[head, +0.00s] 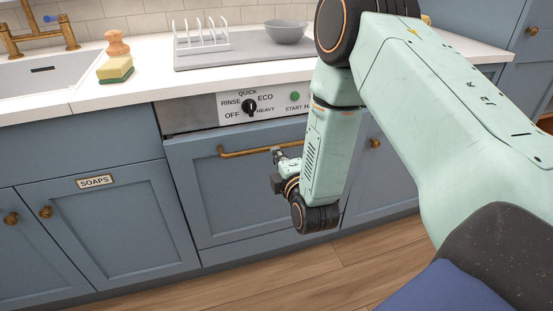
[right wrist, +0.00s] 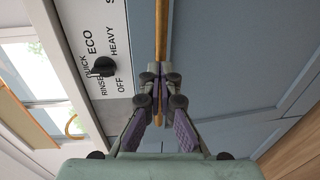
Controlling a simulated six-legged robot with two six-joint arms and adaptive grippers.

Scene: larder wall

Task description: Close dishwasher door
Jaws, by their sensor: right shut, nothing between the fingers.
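The dishwasher door (head: 205,185) is a blue panel with a brass bar handle (head: 235,153) along its top. It stands upright, nearly flush with the cabinets. A thin dark gap shows under the control panel; I cannot tell whether it is fully closed. My right gripper (head: 278,152) is at the right part of the handle. In the right wrist view the gripper (right wrist: 160,76) has its fingertips together, overlapping the brass handle (right wrist: 162,30), with nothing held; contact is unclear. The door face (right wrist: 215,70) lies behind it. My left gripper is not in view.
The control panel (head: 228,106) with its black knob (head: 250,107) is above the door. The white counter (head: 145,85) holds a grey drying mat, plate rack (head: 202,38), bowl (head: 287,32) and sponge (head: 115,69). The wooden floor (head: 300,275) in front is clear.

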